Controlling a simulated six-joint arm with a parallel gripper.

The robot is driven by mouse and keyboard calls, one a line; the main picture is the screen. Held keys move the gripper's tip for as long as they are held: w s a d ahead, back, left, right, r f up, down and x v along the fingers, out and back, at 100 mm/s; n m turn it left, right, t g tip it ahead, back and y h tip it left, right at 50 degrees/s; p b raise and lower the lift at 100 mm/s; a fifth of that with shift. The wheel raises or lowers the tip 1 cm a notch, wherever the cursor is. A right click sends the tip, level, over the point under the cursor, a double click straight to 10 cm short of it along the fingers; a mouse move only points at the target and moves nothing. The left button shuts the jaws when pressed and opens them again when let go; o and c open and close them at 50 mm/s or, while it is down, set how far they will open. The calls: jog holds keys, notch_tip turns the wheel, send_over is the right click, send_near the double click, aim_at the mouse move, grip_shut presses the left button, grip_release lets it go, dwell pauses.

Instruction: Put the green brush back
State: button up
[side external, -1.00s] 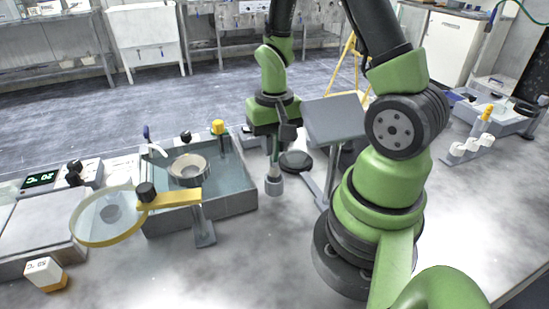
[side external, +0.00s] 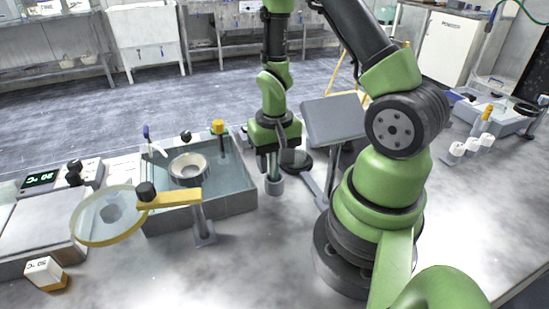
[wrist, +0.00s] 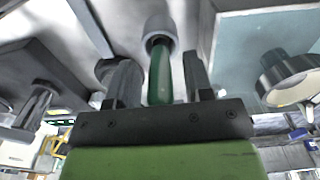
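The green brush (side external: 274,165) stands upright, its lower end in a small grey cup (side external: 274,186) on the bench. In the wrist view, the brush's green handle (wrist: 160,82) runs between my fingers toward the pale cup (wrist: 160,28). My gripper (side external: 270,172) points down over the cup. In the wrist view my gripper (wrist: 160,75) has its fingers apart, one on each side of the handle, with a gap visible on both sides. The brush's lower end is hidden in the cup.
A grey-blue tray (side external: 240,206) with a round bowl (side external: 188,170) lies just left of the cup. A magnifier on a yellow arm (side external: 172,199) stands in front of it. A tilted grey plate on a stand (side external: 333,118) is close on the right. Bench in front of the cup is clear.

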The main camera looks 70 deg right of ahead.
notch_tip(320, 180, up, 12)
jog(key=shift+f, duration=0.1)
jog(key=s+a+r+n+t+y, duration=0.2)
jog(key=s+a+r+n+t, duration=0.2)
jog(key=a+r, duration=0.7)
notch_tip(320, 180, up, 2)
jog(key=s+t, duration=0.2)
jog(key=t, duration=0.1)
jog(key=shift+s+a+n, duration=0.25)
jog(key=shift+n, duration=0.15)
